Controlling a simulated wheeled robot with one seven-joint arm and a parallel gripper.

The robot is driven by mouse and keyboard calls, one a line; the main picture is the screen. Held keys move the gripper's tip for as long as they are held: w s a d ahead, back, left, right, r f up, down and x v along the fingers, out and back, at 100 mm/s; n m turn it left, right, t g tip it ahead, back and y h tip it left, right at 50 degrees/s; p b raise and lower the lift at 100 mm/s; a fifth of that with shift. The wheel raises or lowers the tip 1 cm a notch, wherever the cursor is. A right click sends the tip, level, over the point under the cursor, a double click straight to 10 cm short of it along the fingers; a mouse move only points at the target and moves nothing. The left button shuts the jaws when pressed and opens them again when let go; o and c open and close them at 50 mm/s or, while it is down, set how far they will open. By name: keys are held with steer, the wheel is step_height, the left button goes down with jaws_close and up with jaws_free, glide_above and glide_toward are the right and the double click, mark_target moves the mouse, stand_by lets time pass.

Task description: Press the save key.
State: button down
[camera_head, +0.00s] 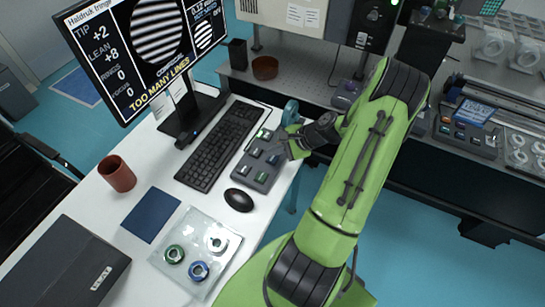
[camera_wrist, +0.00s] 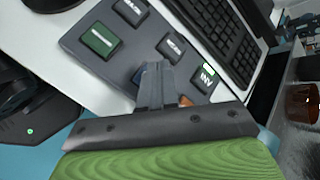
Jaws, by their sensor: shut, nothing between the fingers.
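A dark grey keypad (camera_head: 258,165) lies on the white desk, right of the keyboard, with several coloured and dark keys. In the wrist view the keypad (camera_wrist: 80,42) shows a green key (camera_wrist: 100,40) and dark keys (camera_wrist: 172,47) with small white labels. I cannot read which one is the save key. My gripper (camera_head: 291,143) is at the keypad's right edge. Whether the tips touch a key cannot be told.
The black keyboard (camera_head: 220,146) and mouse (camera_head: 239,200) lie close by. A monitor (camera_head: 146,50) reads "TOO MANY LINES". A brown cup (camera_head: 117,173), a blue pad (camera_head: 151,215) and a clear tray (camera_head: 197,245) with rings are on the desk. Optical benches stand behind.

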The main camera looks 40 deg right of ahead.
mark_target(276, 159)
steer(key=shift+f, duration=0.15)
steer(key=shift+f, duration=0.3)
steer(key=shift+f+b, duration=0.4)
stand_by(0.4)
steer(key=shift+r, duration=0.1)
steer(key=shift+r+p, duration=0.75)
steer(key=shift+p, duration=0.1)
step_height(276, 159, up, 5)
steer(key=p, duration=0.4)
steer(key=shift+r+p, duration=0.15)
steer(key=shift+p, duration=0.2)
